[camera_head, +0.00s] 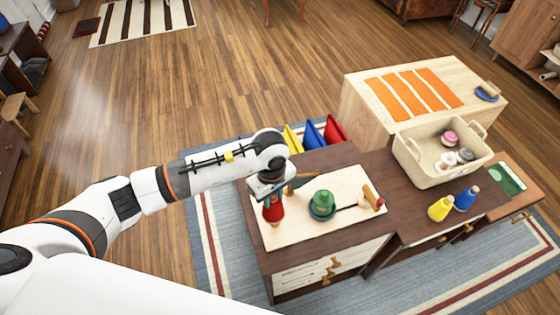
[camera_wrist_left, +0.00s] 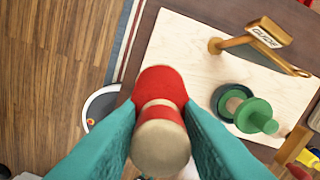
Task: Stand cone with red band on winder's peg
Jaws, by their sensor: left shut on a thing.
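My left gripper (camera_head: 272,190) is shut on a red cone (camera_head: 273,211), held over the left end of the winder's pale board (camera_head: 275,234). In the left wrist view the teal fingers (camera_wrist_left: 160,112) clasp the cone's sides; its red body (camera_wrist_left: 160,84) has a pale tan band and end (camera_wrist_left: 160,146) towards the camera. The winder's green peg part (camera_head: 322,199) stands on a dark round base, right of the cone and apart from it. It also shows in the left wrist view (camera_wrist_left: 252,115). A wooden arm marked GUIDE (camera_wrist_left: 264,34) stands behind. My right gripper is not in view.
A cream basket (camera_head: 432,174) holds balls of yarn. A wooden crank (camera_head: 373,197) is at the board's right end. Coloured bins (camera_head: 313,134) stand behind.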

